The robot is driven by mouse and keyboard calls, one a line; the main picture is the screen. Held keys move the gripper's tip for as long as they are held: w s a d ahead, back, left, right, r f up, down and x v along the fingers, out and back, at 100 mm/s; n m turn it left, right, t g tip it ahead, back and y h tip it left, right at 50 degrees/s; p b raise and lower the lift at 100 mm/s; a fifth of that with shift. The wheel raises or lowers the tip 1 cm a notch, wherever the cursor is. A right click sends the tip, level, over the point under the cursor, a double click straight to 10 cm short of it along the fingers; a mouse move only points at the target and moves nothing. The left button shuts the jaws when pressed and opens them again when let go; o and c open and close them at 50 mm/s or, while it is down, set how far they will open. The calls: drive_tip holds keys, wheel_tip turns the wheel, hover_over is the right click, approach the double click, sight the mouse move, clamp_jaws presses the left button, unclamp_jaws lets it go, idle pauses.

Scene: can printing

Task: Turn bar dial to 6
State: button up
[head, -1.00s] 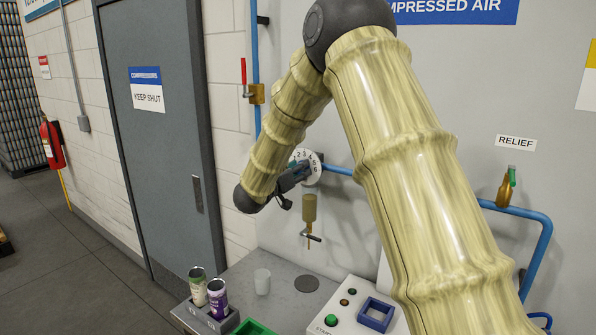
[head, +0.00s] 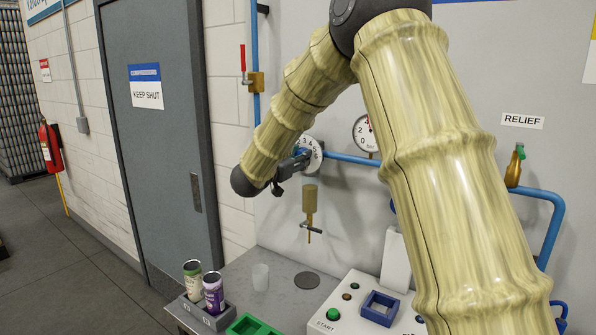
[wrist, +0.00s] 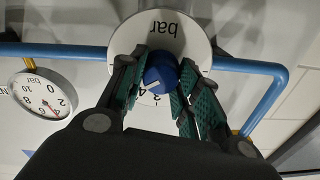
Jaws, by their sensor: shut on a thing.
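The bar dial is a round white plate (head: 314,151) with black numerals on the grey wall, on the blue pipe line. In the wrist view the plate (wrist: 157,28) shows "bar" upside down. A blue knob (wrist: 160,72) with a white pointer mark stands at its centre. My gripper (wrist: 162,80) is shut on the knob, with a green-padded finger on each side; it also shows at the dial in the head view (head: 292,163). The fingers hide most numerals, so I cannot tell the exact setting. A pressure gauge (head: 363,134) also shows in the wrist view (wrist: 43,96).
A blue pipe (head: 350,159) runs along the wall. A brass fitting with a lever (head: 310,205) hangs below the dial. A relief valve (head: 515,168) is at right.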

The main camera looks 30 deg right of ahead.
drive_tip(key=m+b, duration=0.6)
drive_tip(key=b, duration=0.3)
drive_tip(key=shift+f+m, duration=0.15)
drive_tip(key=shift+m, duration=0.15)
drive_tip(key=shift+b, duration=0.35)
drive_tip(key=o, duration=1)
drive_tip(key=shift+d, duration=0.1)
drive_tip(key=shift+o, duration=0.2)
drive_tip(key=v, duration=1.2)
